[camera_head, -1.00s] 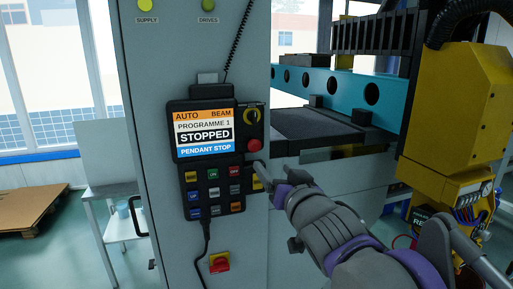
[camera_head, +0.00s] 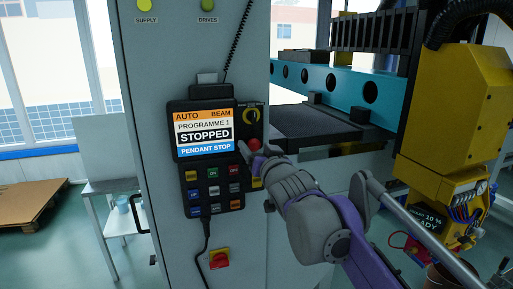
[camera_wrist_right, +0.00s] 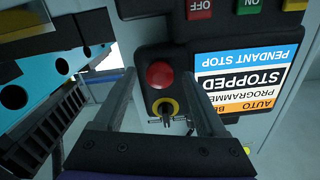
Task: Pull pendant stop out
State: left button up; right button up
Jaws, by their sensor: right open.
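The pendant stop is a red round button (camera_head: 254,143) on the right edge of the dark pendant (camera_head: 177,138), below a yellow selector. The pendant screen (camera_head: 204,133) reads STOPPED and PENDANT STOP. My right gripper (camera_head: 259,151) is open at the button and hides its lower part in the head view. In the right wrist view, which is upside down, the red button (camera_wrist_right: 160,75) lies between the two spread fingers (camera_wrist_right: 158,80), with a gap on each side. I cannot tell how far the fingertips reach along it. My left gripper is not in view.
The yellow selector (camera_wrist_right: 165,107) sits close to the button, also between the fingers in the wrist view. Keypad buttons (camera_head: 212,190) lie below the screen. A red-and-yellow switch (camera_head: 219,260) is lower on the cabinet. A yellow machine head (camera_head: 455,110) stands at right.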

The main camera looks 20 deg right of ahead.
grip_shut()
jog(key=shift+s+f, duration=0.15)
jog(key=shift+s, duration=0.75)
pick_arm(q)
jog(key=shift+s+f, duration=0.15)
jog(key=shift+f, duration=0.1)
pick_arm(e)
grip_release()
jog(key=shift+s, duration=0.1)
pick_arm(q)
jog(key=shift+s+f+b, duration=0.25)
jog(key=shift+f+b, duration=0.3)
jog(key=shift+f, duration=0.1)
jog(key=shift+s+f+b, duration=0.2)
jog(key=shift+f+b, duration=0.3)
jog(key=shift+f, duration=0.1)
pick_arm(e)
jog(key=s, duration=1)
jog(key=shift+s+d, duration=0.25)
jog(key=shift+s, duration=0.15)
